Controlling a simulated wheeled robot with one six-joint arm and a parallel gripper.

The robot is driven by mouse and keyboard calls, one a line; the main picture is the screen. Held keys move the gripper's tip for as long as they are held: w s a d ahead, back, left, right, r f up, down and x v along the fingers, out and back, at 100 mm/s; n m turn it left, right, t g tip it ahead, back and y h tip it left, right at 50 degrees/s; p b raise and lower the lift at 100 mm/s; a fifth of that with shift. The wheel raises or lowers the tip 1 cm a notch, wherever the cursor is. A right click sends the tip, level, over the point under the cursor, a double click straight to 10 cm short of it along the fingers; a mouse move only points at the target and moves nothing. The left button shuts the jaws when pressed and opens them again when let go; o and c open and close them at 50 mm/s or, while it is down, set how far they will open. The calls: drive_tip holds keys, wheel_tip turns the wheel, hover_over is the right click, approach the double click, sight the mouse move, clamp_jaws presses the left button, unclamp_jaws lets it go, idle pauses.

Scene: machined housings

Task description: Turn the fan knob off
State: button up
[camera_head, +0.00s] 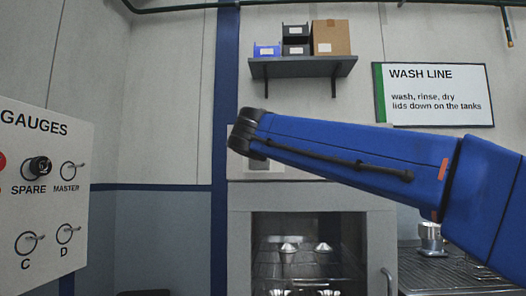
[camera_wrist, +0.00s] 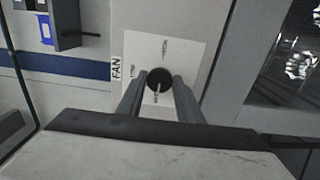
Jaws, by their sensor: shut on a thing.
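The fan knob (camera_wrist: 158,78) is a round black knob on a pale plate, seen in the wrist view beside a sideways FAN label (camera_wrist: 116,68). It has a light mark on its lower part. Small labels stand around it, too small to read surely. My gripper (camera_wrist: 159,88) has one finger on each side of the knob and is shut on it. In the head view my blue arm reaches left across the picture; the gripper and the knob are hidden behind it.
A gauges panel (camera_head: 50,150) with several knobs and switches stands at the left. A shelf (camera_head: 302,67) with bins and a box hangs above my arm. Below is a cabinet (camera_head: 384,228) with a dark window; a ribbed counter (camera_head: 440,278) is at the right.

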drive_tip(key=shift+f, duration=0.1)
drive_tip(key=o, duration=1)
drive_tip(key=shift+a, duration=0.1)
drive_tip(key=s, duration=1.7)
drive_tip(key=shift+s+a, duration=0.2)
drive_tip(key=shift+a, duration=0.05)
